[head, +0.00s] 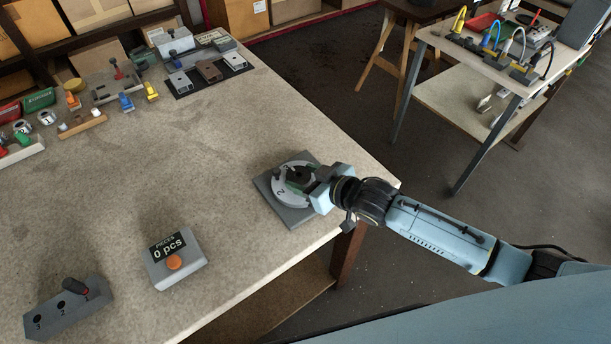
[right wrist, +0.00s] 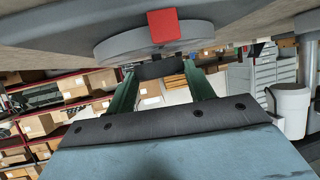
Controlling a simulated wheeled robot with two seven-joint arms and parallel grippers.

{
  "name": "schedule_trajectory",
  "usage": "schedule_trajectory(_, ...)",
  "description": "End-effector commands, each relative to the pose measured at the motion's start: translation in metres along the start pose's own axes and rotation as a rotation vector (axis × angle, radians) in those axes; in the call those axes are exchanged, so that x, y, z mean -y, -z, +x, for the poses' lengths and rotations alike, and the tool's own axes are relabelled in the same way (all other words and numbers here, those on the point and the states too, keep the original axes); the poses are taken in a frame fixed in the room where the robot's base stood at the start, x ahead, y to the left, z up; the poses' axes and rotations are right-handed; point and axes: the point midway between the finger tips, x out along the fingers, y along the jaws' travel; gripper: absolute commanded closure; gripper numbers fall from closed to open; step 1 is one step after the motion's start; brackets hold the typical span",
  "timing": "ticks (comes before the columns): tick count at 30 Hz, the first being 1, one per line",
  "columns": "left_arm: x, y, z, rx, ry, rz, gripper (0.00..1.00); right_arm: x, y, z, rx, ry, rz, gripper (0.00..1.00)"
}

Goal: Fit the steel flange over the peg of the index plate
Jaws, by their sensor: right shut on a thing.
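The index plate (head: 294,217) is a grey square plate near the table's right edge, with a pale round dial numbered around its rim. My right gripper (head: 301,180) is over the dial, its green fingers shut on a dark piece (right wrist: 158,69). In the right wrist view a grey disc (right wrist: 130,46) with a red block (right wrist: 164,26) at its edge lies just beyond the fingertips. I cannot tell whether the dark piece belongs to the plate. The peg is hidden, and I cannot make out the steel flange for certain. My left gripper is not in view.
A counter box (head: 176,259) reading "0 pcs" with an orange button stands at the front. A numbered grey block (head: 66,312) with a red-and-black lever is at the lower left. Several small parts crowd the table's far left. The middle of the table (head: 200,165) is clear.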

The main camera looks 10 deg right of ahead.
Motion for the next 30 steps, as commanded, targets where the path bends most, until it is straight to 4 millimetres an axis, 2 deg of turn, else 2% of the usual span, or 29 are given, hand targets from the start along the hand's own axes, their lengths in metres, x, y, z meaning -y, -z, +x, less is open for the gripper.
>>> schedule_trajectory(27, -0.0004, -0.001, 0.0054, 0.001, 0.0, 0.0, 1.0, 0.0001, -0.0086, 0.0043, -0.001, 0.0, 0.0, 0.82)
schedule_trajectory(28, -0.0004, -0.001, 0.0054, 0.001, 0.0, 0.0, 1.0, 0.0001, -0.0087, 0.0043, 0.0, 0.0, 0.0, 0.43)
schedule_trajectory(30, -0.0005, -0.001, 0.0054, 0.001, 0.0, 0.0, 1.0, 0.0001, -0.0088, 0.0042, 0.0, 0.0, 0.0, 0.34)
